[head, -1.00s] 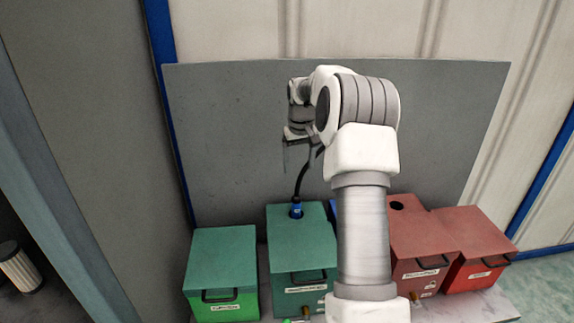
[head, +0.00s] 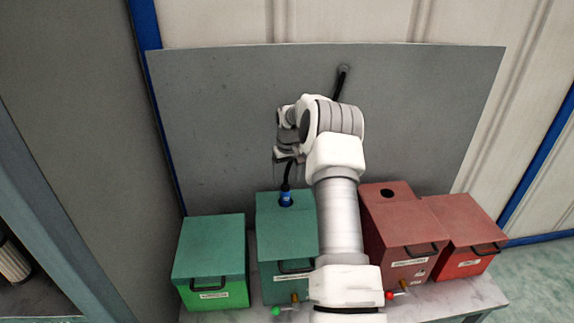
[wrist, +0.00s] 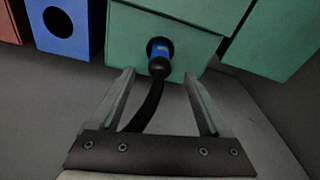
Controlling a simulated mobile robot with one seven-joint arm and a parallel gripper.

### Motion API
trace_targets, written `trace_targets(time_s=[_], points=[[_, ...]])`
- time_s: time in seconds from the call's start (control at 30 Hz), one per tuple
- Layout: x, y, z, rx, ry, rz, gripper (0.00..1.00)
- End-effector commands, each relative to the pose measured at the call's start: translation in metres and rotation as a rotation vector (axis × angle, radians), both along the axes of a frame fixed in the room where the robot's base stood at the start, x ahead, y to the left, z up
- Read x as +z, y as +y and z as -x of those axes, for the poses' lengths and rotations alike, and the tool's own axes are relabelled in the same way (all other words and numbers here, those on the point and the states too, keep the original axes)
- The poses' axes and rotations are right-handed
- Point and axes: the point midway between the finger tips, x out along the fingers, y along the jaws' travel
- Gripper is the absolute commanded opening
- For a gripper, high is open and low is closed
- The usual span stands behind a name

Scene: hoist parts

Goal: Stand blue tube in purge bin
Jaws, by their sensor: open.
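The blue tube (wrist: 160,49) is a blue-collared end on a black hose (wrist: 150,104). Its end sits in the round hole on top of the taller green box, where the collar also shows in the head view (head: 286,199). My gripper (wrist: 158,77) is open. In the wrist view the hose runs between its spread fingers, just short of the collar; I cannot tell whether they touch it. In the head view my gripper (head: 284,157) hangs above the collar. A blue box (wrist: 70,35) with an empty hole may be the purge bin; my arm hides it in the head view.
The taller green box (head: 270,225) stands beside a lower green box (head: 210,243). Two red boxes, a holed one (head: 392,215) and a lower one (head: 462,217), stand at right. A grey panel (head: 220,120) rises behind. Valves with green and red knobs show in front.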

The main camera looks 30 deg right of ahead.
Motion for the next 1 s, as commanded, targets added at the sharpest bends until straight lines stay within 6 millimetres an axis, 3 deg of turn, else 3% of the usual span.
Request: trace_targets(time_s=[0.2,0.43,0.87,0.9,1.0], points=[[-0.045,-0.001,-0.005,0.0,0.002,-0.003,0.79],[-0.076,-0.002,-0.009,0.0,0.001,-0.001,0.79],[-0.087,-0.002,-0.01,0.0,0.0,0.0,0.79],[-0.087,-0.002,-0.01,0.0,0.0,0.0,0.78],[-0.087,-0.003,-0.01,0.0,0.0,0.0,0.6]])
